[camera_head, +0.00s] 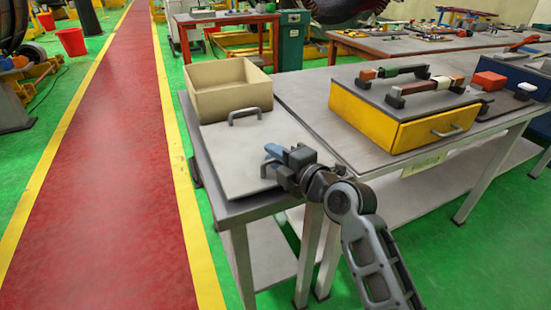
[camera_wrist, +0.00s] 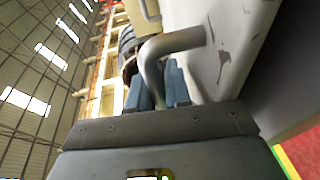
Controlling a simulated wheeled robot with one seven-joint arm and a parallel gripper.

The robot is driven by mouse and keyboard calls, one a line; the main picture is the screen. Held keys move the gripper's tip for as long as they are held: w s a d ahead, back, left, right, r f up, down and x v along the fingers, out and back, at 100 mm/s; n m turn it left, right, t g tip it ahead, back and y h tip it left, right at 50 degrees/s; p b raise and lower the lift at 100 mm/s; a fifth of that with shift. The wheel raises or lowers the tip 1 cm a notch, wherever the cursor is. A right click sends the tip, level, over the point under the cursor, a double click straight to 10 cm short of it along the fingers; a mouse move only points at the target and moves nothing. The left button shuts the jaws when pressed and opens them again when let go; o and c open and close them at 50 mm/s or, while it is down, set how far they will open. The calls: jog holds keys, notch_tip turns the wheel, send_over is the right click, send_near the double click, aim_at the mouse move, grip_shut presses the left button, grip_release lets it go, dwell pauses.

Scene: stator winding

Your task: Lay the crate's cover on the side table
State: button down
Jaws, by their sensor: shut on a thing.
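The cover (camera_head: 235,150) is a flat grey panel with two bar handles. It is level or nearly so over the side table (camera_head: 273,203), in front of the open beige crate (camera_head: 230,101). I cannot tell whether it touches the tabletop. One handle (camera_head: 245,114) stands free near the crate. My gripper (camera_head: 272,160) is shut on the other handle, at the cover's right edge. In the wrist view, that bent metal handle (camera_wrist: 172,44) passes between my blue fingertips (camera_wrist: 165,88), with the scuffed cover (camera_wrist: 235,45) on the right.
A larger grey table (camera_head: 310,95) adjoins on the right. It holds a yellow box (camera_head: 385,125) with dark-handled items on top, a red block (camera_head: 489,80) and a blue box (camera_head: 520,75). A red walkway (camera_head: 100,160) with yellow borders runs along the left.

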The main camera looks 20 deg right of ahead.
jog(key=shift+f, duration=0.45)
jog(key=c, duration=1.4)
grip_release()
jog(key=shift+f, duration=0.2)
jog(key=shift+c, duration=0.2)
jog(key=o, duration=0.4)
jog(key=shift+s, duration=0.1)
jog(key=b+v, duration=0.2)
jog(key=v, duration=1)
jog(key=shift+r, duration=0.1)
